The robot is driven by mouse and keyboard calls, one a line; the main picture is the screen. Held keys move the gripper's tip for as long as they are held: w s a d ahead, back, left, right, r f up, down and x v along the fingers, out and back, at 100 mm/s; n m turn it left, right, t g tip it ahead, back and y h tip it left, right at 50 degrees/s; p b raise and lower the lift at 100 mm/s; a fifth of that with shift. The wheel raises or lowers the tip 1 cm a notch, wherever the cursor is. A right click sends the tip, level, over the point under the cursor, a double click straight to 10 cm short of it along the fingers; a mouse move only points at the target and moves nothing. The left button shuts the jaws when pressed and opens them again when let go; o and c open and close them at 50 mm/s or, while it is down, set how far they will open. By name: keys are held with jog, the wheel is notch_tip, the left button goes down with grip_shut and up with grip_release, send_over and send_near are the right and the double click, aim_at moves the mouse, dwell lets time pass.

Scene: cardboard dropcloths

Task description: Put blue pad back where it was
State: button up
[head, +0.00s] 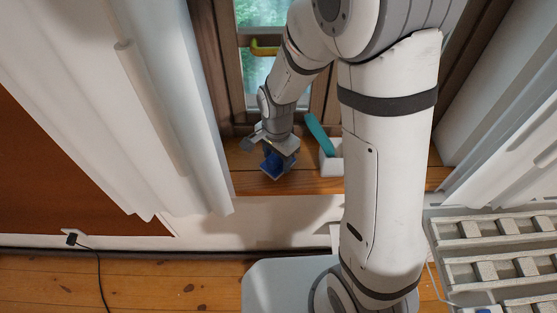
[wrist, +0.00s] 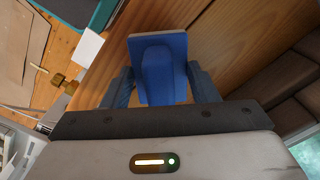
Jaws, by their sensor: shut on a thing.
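The blue pad (wrist: 160,70) is a flat blue piece with a raised rounded blue grip on it. In the wrist view it sits between the two fingers of my gripper (wrist: 160,88), which is shut on it. In the head view my gripper (head: 273,152) points down over the wooden window sill (head: 310,186), with the blue pad (head: 274,165) below it. The pad is close above or on the sill; I cannot tell whether it touches. Part of the pad is hidden by my gripper.
A white holder (head: 331,163) with a teal-handled tool (head: 318,134) stands on the sill just right of my gripper. The window frame (head: 230,65) rises behind. A white curtain-like panel (head: 180,110) is at left. A grey slatted rack (head: 495,250) stands at lower right.

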jog(key=shift+f, duration=0.85)
jog(key=shift+f, duration=0.2)
jog(key=o, duration=1.2)
